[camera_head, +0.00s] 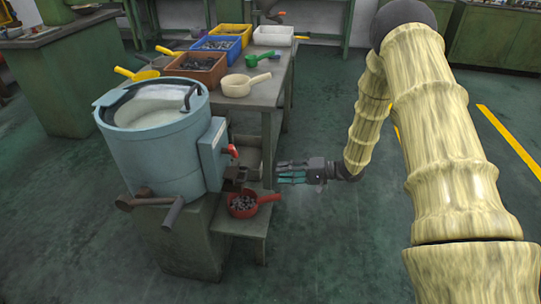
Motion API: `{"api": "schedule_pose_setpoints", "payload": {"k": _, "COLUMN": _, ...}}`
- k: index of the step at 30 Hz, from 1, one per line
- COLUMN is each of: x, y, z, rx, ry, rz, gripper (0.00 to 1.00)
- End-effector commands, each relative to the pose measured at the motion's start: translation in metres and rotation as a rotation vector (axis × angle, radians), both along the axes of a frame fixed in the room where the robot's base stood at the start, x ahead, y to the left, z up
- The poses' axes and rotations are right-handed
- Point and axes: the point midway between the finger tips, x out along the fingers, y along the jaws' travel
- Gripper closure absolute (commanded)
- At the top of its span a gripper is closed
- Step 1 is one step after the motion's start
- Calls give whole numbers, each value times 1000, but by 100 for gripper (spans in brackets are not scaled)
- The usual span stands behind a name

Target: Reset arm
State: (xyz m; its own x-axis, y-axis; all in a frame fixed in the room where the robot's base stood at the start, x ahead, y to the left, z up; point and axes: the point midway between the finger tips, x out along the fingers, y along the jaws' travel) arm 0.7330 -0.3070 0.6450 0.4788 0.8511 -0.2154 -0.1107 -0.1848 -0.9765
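My gripper (294,174) reaches left from the end of my arm. It is beside the blue-grey round machine (160,150), a little right of its control box with a red knob. The teal fingers point towards the machine. They are small here, and I cannot tell how far apart they are. I see nothing held in them. A red scoop (266,198) filled with small metal parts stands on a low shelf (245,224) below and left of the fingers, apart from them.
A table (268,93) behind the machine carries orange, blue and yellow bins of metal parts, a white bin, a cream scoop (237,85), a green scoop and yellow scoops. Green benches stand at the back. The floor (335,245) under my arm is clear.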

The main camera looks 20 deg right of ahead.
Motion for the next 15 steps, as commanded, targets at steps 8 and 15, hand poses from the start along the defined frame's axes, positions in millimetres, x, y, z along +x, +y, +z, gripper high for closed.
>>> {"api": "schedule_pose_setpoints", "payload": {"k": 8, "x": -2, "y": 10, "z": -14, "rx": -35, "ry": -18, "rz": -33, "gripper": 68}}
{"api": "schedule_pose_setpoints", "payload": {"k": 15, "x": -29, "y": 45, "z": -82, "rx": -259, "ry": -64, "rz": -157, "gripper": 68}}
